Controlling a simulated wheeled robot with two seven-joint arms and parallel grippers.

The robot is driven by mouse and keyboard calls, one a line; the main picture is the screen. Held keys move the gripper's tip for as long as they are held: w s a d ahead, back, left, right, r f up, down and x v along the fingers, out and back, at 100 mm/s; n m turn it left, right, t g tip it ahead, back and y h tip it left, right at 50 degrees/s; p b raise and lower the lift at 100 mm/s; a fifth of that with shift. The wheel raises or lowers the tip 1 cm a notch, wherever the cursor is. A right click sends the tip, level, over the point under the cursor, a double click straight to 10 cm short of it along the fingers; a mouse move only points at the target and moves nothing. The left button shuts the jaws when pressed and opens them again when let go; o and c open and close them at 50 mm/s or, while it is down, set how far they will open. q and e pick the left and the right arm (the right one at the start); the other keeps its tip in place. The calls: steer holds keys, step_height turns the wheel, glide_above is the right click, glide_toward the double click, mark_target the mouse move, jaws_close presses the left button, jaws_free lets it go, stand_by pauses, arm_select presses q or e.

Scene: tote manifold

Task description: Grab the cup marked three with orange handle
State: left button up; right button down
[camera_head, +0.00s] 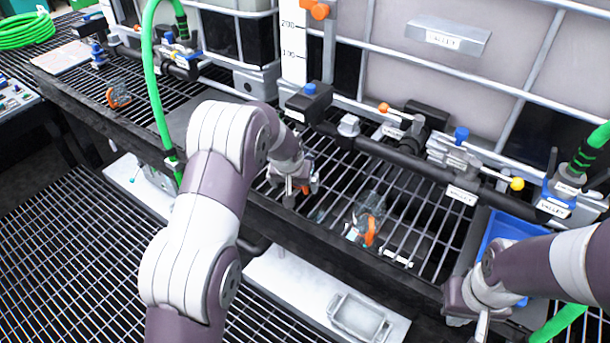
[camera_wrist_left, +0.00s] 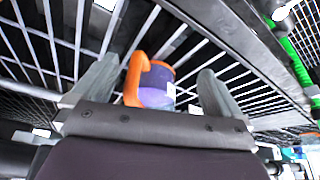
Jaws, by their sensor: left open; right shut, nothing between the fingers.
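In the left wrist view a cup with an orange handle (camera_wrist_left: 157,88) and a purple-looking body stands between the fingers of my left gripper (camera_wrist_left: 157,70), which is open around it. A white patch shows on the cup, but I cannot read a number. In the head view my left gripper (camera_head: 294,188) is over the grated shelf and mostly hides this cup. A clear cup with an orange handle (camera_head: 369,222) is to its right on the grating, and another orange-handled cup (camera_head: 118,96) is at the far left. My right gripper (camera_head: 482,325) is shut and empty at the lower right.
A black pipe with valves (camera_head: 400,160) runs along the back of the grated shelf, in front of the caged totes. A blue bin (camera_head: 508,228) is at the right, by my right arm. A green hose (camera_head: 150,80) hangs on the left. The shelf's dark front edge (camera_head: 330,255) lies below the cups.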

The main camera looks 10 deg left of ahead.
arm_select(q)
steer(key=shift+w+d+r, duration=0.1)
steer(key=shift+w, duration=0.45)
steer(key=w, duration=0.5)
steer(key=shift+f, duration=0.35)
steer(key=shift+w+f, duration=0.15)
steer(key=shift+f, duration=0.05)
steer(key=shift+r, duration=0.1)
steer(key=c, duration=1.3)
